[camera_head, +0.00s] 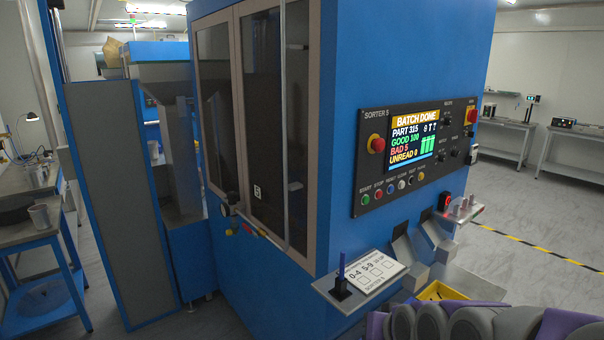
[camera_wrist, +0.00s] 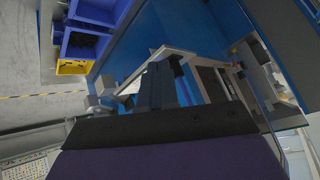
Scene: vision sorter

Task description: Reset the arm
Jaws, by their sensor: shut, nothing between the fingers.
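My arm, with grey and purple links, lies across the bottom right of the head view in front of the blue sorter machine (camera_head: 400,45). My gripper's fingertips do not show clearly in the head view. In the wrist view my gripper (camera_wrist: 163,72) points up the picture with its dark fingers together and nothing held. Its fingers lie in front of a light-framed part on the machine's blue side. I cannot tell whether they touch it.
The control panel (camera_head: 432,150) screen reads BATCH DONE. Below it are a white label plate (camera_head: 372,272), chutes (camera_head: 437,240) and a yellow bin (camera_head: 440,292). The wrist view shows blue bins (camera_wrist: 85,45) and a yellow bin (camera_wrist: 72,67). Floor at right is clear.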

